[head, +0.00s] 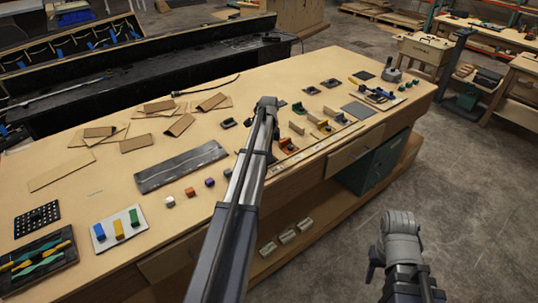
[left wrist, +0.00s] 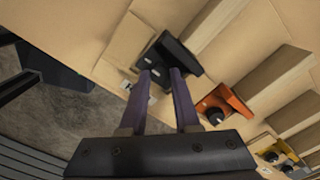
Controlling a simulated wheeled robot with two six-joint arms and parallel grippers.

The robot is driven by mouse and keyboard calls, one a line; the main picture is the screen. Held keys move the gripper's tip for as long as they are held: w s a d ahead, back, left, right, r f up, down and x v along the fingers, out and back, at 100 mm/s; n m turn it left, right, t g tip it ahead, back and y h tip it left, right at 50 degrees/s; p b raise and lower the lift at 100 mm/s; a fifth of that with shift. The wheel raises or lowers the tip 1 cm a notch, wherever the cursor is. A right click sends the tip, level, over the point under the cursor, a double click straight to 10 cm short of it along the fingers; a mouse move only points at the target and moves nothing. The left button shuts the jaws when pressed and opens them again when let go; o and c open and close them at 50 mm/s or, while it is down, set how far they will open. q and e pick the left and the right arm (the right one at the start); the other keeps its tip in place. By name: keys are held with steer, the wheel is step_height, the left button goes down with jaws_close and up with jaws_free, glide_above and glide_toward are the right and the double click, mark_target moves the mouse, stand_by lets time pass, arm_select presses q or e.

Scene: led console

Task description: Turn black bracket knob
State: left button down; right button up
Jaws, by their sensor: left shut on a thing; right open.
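The black bracket (left wrist: 180,56) stands at the table's front edge in the left wrist view. My left gripper (left wrist: 163,74) reaches it from the front, its two purple-grey fingers shut on the bracket's knob, which is mostly hidden between the tips. In the head view my left arm and gripper (head: 268,152) lie over the front middle of the table and cover most of the black bracket. My right gripper (head: 376,262) is at the lower right, off the table, away from the bracket; it is open and empty.
An orange bracket (left wrist: 236,99) with a dark knob sits right of the black one; a yellow bracket (left wrist: 275,146) follows. A dark grey strip panel (head: 182,166) and small coloured cubes (head: 190,192) lie left of my left arm.

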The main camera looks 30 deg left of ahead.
arm_select(q)
steer(key=shift+w+a, duration=0.1)
steer(key=c, duration=0.9)
jaws_free()
steer(key=shift+r, duration=0.15)
step_height(320, 180, up, 8)
steer(key=p, duration=0.7)
steer(key=shift+f+p, duration=0.2)
steer(key=shift+p, duration=0.2)
